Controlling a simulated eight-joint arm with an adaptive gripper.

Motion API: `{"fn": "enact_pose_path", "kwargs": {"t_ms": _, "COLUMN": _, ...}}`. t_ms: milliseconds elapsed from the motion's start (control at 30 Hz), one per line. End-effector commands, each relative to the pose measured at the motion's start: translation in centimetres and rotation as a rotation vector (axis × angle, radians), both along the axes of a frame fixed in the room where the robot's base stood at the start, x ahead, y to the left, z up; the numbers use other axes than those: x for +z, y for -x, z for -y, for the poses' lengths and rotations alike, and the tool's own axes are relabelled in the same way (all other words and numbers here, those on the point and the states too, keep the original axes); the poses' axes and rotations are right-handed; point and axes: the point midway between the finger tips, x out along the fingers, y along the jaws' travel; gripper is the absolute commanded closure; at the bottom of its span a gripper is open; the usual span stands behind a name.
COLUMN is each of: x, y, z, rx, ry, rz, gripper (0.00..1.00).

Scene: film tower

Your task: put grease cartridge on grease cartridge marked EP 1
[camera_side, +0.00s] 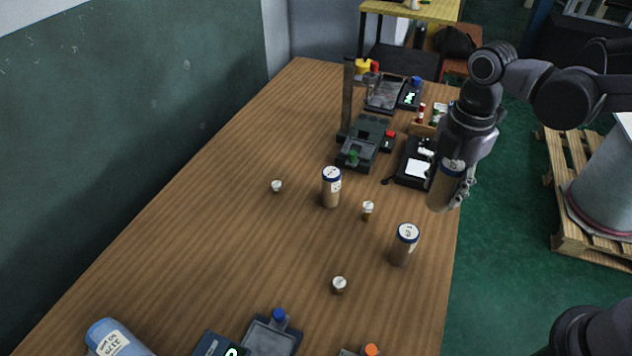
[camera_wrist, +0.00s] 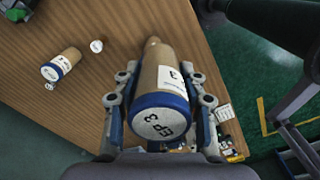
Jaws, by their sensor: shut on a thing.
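My gripper (camera_side: 452,190) is shut on a tan grease cartridge (camera_side: 441,190) with a blue-rimmed white lid. In the wrist view the held cartridge (camera_wrist: 163,95) reads "EP 3" on its lid, between the two fingers (camera_wrist: 160,115). It appears held above the table near its right edge. Two similar cartridges stand upright on the table: one near the middle (camera_side: 331,190), one nearer the front right (camera_side: 402,248). Their lid marks are too small to read surely, so I cannot tell which is EP 1. One standing cartridge (camera_wrist: 63,65) shows left in the wrist view.
Small white-capped pieces (camera_side: 276,186), (camera_side: 368,210), (camera_side: 339,285) stand around the cartridges. Dark devices (camera_side: 366,142) and a black scale-like box (camera_side: 416,160) are behind. A blue-ended cylinder (camera_side: 115,340) lies front left. The left of the wooden table (camera_side: 200,230) is clear.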

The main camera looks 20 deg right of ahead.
Motion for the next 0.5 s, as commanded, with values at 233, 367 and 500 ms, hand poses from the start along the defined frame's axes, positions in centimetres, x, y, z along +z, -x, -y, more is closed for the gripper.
{"fn": "enact_pose_path", "kwargs": {"t_ms": 233, "x": -2.2, "y": -0.7, "z": -3.7, "rx": 0.002, "ry": 0.000, "rz": 0.000, "gripper": 0.93}}
{"fn": "enact_pose_path", "kwargs": {"t_ms": 367, "x": -2.7, "y": -0.7, "z": -4.2, "rx": -0.001, "ry": 0.000, "rz": 0.000, "gripper": 0.93}}
{"fn": "enact_pose_path", "kwargs": {"t_ms": 500, "x": -3.9, "y": -0.8, "z": -4.3, "rx": -0.001, "ry": 0.000, "rz": 0.000, "gripper": 0.93}}
